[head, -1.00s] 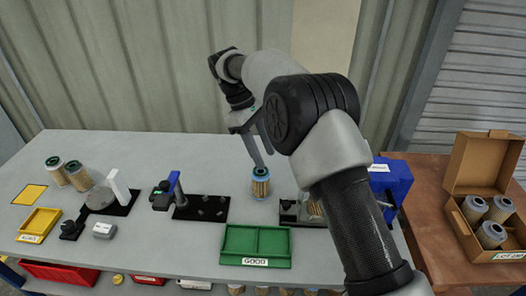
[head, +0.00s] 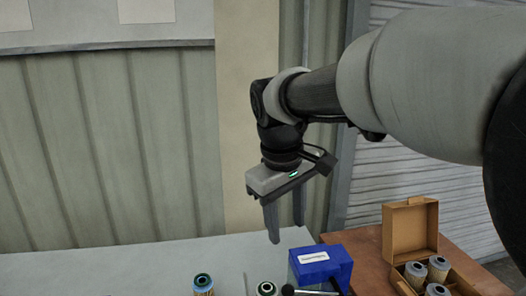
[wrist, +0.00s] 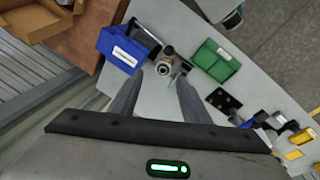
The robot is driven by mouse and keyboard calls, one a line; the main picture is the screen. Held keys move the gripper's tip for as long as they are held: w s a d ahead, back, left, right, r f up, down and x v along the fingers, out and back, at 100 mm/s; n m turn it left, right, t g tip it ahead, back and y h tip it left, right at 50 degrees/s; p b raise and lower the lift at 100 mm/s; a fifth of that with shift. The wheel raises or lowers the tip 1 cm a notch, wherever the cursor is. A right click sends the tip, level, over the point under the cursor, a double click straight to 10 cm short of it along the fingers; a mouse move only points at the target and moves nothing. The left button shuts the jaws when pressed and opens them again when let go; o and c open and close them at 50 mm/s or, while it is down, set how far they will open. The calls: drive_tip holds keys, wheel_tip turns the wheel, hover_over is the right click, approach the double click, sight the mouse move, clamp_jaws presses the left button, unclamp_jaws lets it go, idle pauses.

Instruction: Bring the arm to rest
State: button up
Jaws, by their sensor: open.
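My gripper (head: 286,222) is open and empty, raised above the back of the grey table, with its fingers pointing down. In the wrist view my gripper (wrist: 157,92) shows two fingers spread apart with nothing between them. A filter cartridge (head: 203,284) with a blue top stands upright on the table, left of and below the gripper. Another round cartridge top (head: 266,288) shows at the bottom edge, near the blue box (head: 320,264). The blue box also shows in the wrist view (wrist: 121,50).
A cardboard box (head: 409,232) with several cartridges stands on the brown table at the right. In the wrist view the green tray (wrist: 215,61) and a black fixture plate (wrist: 223,100) lie on the grey table. The air around the gripper is clear; a wall is behind.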

drive_tip(key=s+d+f+m+t, duration=0.1)
drive_tip(key=s+d+m, duration=0.2)
drive_tip(key=s, duration=0.5)
drive_tip(key=s+d+f+m+t+y+p, duration=0.1)
drive_tip(key=s+d+m+t, duration=0.1)
drive_tip(key=s+d+m, duration=0.2)
drive_tip(key=s+d, duration=0.2)
drive_tip(key=s, duration=0.1)
drive_tip(key=shift+s+d, duration=0.2)
drive_tip(key=shift+s, duration=0.2)
